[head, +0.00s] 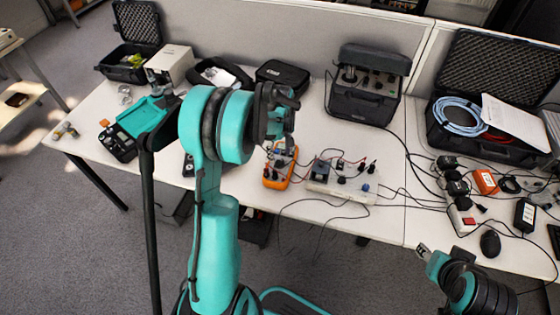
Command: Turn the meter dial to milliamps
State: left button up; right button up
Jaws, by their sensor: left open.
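My right gripper (424,252) is at the lower right, in front of the table edge. Its fingers are too unclear to tell open from shut.
A clear-topped circuit box (341,184) with knobs and leads sits right of the meter. A black instrument case (368,85) stands behind it. Cables, a power strip (458,192) and a mouse (490,243) crowd the right. Table (400,222) is bare near the front edge.

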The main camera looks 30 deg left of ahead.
aim_at(280, 162)
pick_arm(q)
notch_tip(280, 162, down, 4)
jog(key=shift+f+b, duration=0.2)
jog(key=shift+b, duration=0.45)
jog(key=c, duration=1.2)
jog(key=shift+o, duration=0.2)
jog(key=shift+m, duration=0.3)
jog(key=m, duration=0.3)
jog(key=shift+m, duration=2.1)
